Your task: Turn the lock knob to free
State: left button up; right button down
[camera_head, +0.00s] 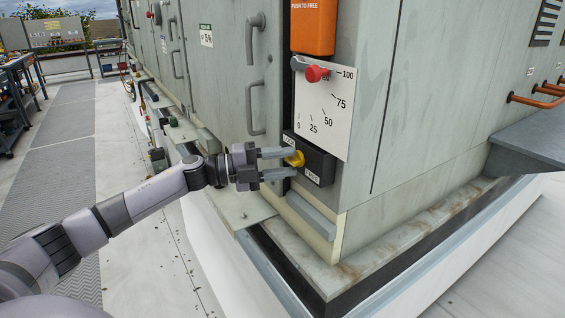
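The yellow lock knob (297,159) sits on a black plate (319,163) low on the corner of the grey cabinet. The plate has a white "LOCK" label at its upper left and another white label, apparently "FREE", at its lower right. My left gripper (292,163) comes in from the left with its two fingers apart, one above the other. Its fingertips are at the knob and hide part of it. I cannot tell whether they press on it. My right gripper is not in view.
Above the plate are a white scale (325,105) marked 0 to 100, a red-knobbed lever (315,73) and an orange "PUSH TO FREE" part (313,28). A grey ledge (312,215) juts out below the plate. Door handles (256,110) stand out on the left. The walkway (70,150) is clear.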

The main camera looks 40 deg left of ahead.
pick_arm(q)
jog(key=shift+s+a+f, duration=0.15)
jog(key=shift+s+a, duration=0.1)
jog(key=shift+a, duration=0.1)
jog(key=b+v, duration=0.1)
jog(key=v, duration=0.5)
jog(key=shift+b, duration=0.3)
jog(key=shift+s+a, duration=0.1)
jog(key=shift+s, duration=0.05)
